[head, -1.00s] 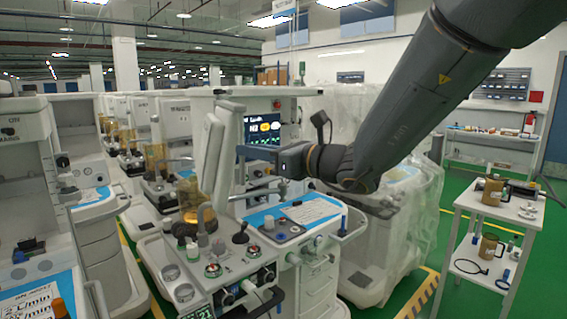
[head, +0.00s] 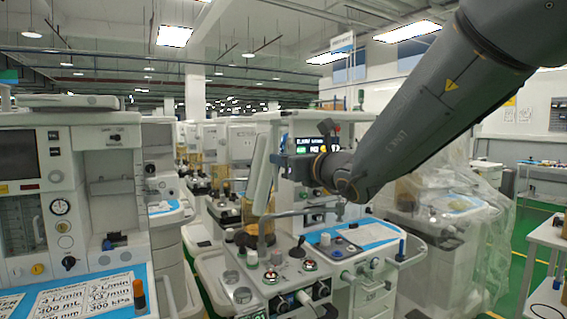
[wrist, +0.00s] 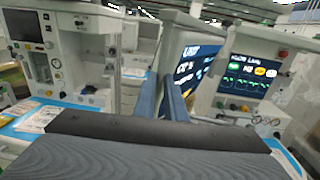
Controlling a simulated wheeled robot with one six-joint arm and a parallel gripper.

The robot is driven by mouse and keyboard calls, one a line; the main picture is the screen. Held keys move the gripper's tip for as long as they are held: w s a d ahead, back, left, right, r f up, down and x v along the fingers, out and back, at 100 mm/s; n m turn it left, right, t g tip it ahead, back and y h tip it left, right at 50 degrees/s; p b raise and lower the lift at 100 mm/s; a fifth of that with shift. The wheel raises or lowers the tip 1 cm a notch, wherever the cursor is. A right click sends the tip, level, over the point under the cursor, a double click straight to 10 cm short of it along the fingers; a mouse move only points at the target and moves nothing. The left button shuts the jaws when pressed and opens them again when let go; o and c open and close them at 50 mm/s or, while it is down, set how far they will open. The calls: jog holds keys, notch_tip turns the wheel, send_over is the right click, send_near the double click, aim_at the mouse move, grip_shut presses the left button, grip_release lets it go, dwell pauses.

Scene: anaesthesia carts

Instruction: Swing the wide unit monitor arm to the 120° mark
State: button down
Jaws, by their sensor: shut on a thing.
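The wide unit's monitor (head: 261,172) shows nearly edge-on in the head view, a white upright slab above the unit's worktop (head: 325,238). My gripper (head: 277,159) reaches it from the right and is shut on its edge. In the wrist view my gripper (wrist: 164,98) has its two blue-grey fingers on either side of the edge of the monitor (wrist: 188,50), whose lit screen faces right. A grey horizontal bar (head: 300,212), which may be the monitor arm, runs below the monitor. I cannot make out a 120° mark in either view.
A second lit display (wrist: 250,72) stands close to the right in the wrist view. Another cart (head: 75,200) fills the left. A plastic-wrapped unit (head: 440,230) stands at right, with a white side table (head: 545,262) beyond. Green floor shows between them.

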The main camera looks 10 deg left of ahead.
jog(key=shift+f, duration=0.15)
jog(key=c, duration=1.8)
grip_release()
jog(key=shift+s, duration=0.15)
jog(key=shift+c, duration=0.2)
jog(key=shift+d, duration=0.1)
jog(key=shift+b+v, duration=0.85)
jog(key=shift+v, duration=3)
